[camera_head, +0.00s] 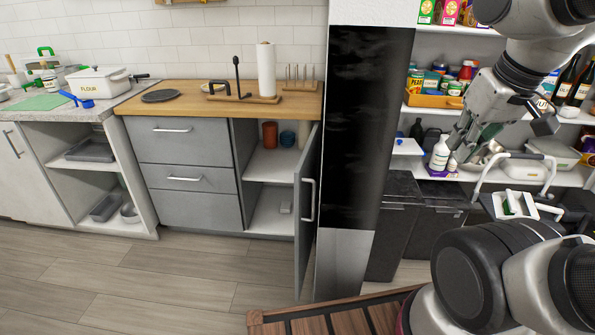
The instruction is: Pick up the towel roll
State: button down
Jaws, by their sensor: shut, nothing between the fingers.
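The towel roll (266,68) is a tall white roll. It stands upright on the wooden counter top against the tiled wall, left of the dark tall cabinet. It seems to be on a small wooden holder (264,99). My gripper (465,147) is far to the right of the roll, in front of the pantry shelves, pointing down and to the left. It is shut and empty. Its fingertips appear close to a white bottle (439,153); I cannot tell whether they touch it.
A dark tall cabinet (366,120) stands between my gripper and the roll. A grey cabinet door (306,215) stands open below the counter. Next to the roll are a black-handled stand (233,95), a wooden rack (299,84) and a dark round plate (161,96). Floor at left is clear.

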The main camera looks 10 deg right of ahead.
aim_at(265, 53)
jog(key=k+l+u, duration=0.15)
jog(key=k, duration=0.25)
jog(key=k+u, duration=0.2)
jog(key=k, duration=0.2)
jog(key=k+u, duration=0.1)
jog(key=i+j+z, duration=0.2)
jog(key=i+j, duration=0.2)
jog(key=j, duration=0.2)
jog(key=i+j+z, duration=0.15)
jog(key=j, duration=0.15)
jog(key=i+j+z, duration=0.2)
jog(key=i+j, duration=0.15)
jog(key=j, duration=0.3)
jog(key=i+j+z, duration=0.1)
jog(key=j, duration=0.25)
jog(key=i+j+z, duration=0.1)
jog(key=j, duration=0.3)
jog(key=i+j+z, duration=0.45)
jog(key=i+j, duration=0.35)
jog(key=i+j+z, duration=0.25)
jog(key=i+j, duration=0.6)
jog(key=i+j+z, duration=0.1)
jog(key=i+j, duration=0.3)
jog(key=i, duration=0.15)
